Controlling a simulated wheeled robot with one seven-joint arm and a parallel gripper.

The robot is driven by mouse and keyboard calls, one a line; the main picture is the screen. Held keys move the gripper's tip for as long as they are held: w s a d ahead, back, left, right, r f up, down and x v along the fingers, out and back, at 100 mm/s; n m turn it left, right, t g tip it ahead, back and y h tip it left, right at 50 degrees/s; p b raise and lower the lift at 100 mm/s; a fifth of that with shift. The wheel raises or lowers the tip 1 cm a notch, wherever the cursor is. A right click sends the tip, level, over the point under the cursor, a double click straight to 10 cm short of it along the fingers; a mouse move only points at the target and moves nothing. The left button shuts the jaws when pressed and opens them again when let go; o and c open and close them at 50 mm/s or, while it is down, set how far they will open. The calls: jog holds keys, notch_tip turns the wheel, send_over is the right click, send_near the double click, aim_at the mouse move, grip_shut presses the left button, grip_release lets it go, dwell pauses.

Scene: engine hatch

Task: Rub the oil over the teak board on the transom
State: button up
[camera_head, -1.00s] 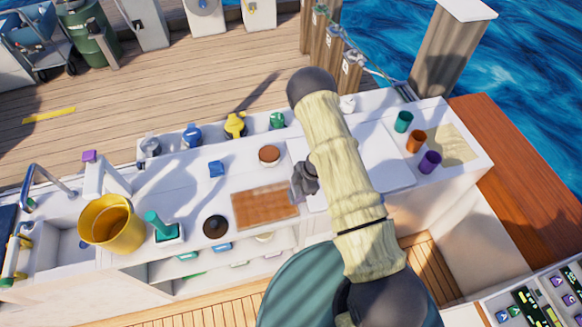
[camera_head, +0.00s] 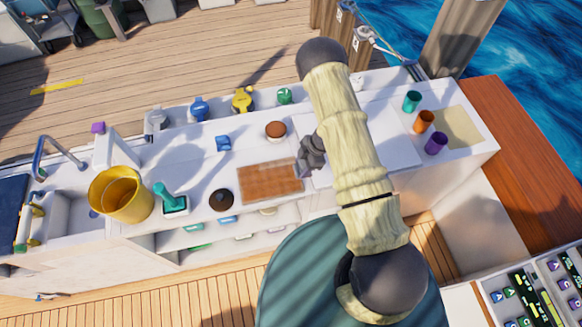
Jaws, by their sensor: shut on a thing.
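The brown teak board (camera_head: 270,183) lies flat on the white counter, left of my arm. My gripper (camera_head: 304,170) is at the board's right end, low over the counter. It is shut on a small greyish thing, mostly hidden by the fingers. I cannot tell whether that thing touches the board. A round pot with a red-brown top (camera_head: 276,130) stands behind the board. A round dark-topped pot (camera_head: 221,200) stands left of it. I cannot tell which thing holds the oil. My arm hides part of the counter to the right.
A blue block (camera_head: 223,143), a teal-handled tool (camera_head: 172,199) and a yellow bucket (camera_head: 122,196) stand to the left. Green (camera_head: 411,101), orange (camera_head: 424,121) and purple (camera_head: 435,143) cups stand at the right end. Blue and yellow fittings line the back edge.

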jog(key=shift+w+f+m+t+b, duration=0.2)
jog(key=shift+w+m+t+b, duration=0.4)
jog(key=shift+m, duration=0.4)
jog(key=m, duration=0.1)
jog(key=m+b, duration=0.1)
jog(key=m+t+b, duration=0.1)
jog(key=shift+w+d, duration=0.35)
jog(key=s+d+m+t+h+b, duration=0.1)
jog(key=d+m+t+h+b, duration=0.2)
jog(key=d+m+b, duration=0.4)
jog(key=d+m+h, duration=0.1)
jog(key=m, duration=0.7)
jog(key=shift+d+r, duration=0.3)
